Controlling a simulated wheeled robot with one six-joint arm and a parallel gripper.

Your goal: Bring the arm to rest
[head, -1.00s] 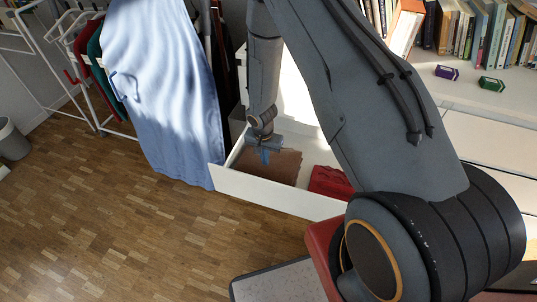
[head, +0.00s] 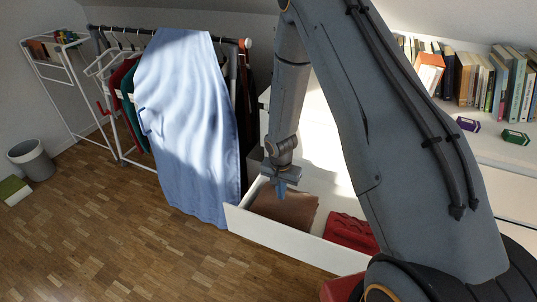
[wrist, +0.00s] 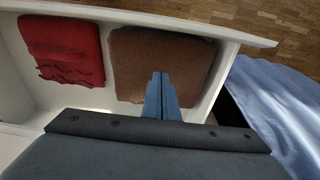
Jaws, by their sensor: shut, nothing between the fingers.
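My gripper (head: 281,189) is above the open white drawer (head: 285,238), over its left part, with blue fingers pointing down. In the wrist view my gripper (wrist: 162,78) has its two fingers together with nothing between them. It hangs over a folded brown ribbed garment (wrist: 190,52) in the drawer, and I cannot tell the exact height. The brown garment (head: 290,208) also shows in the head view. My arm reaches across the head view from the lower right.
A folded red garment (head: 349,231) lies in the drawer beside the brown one. A light blue cloth (head: 185,130) hangs on a rack left of the drawer. Books (head: 510,85) and small purple (head: 468,124) and green (head: 515,137) boxes stand on the right. The wooden floor at front left is clear.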

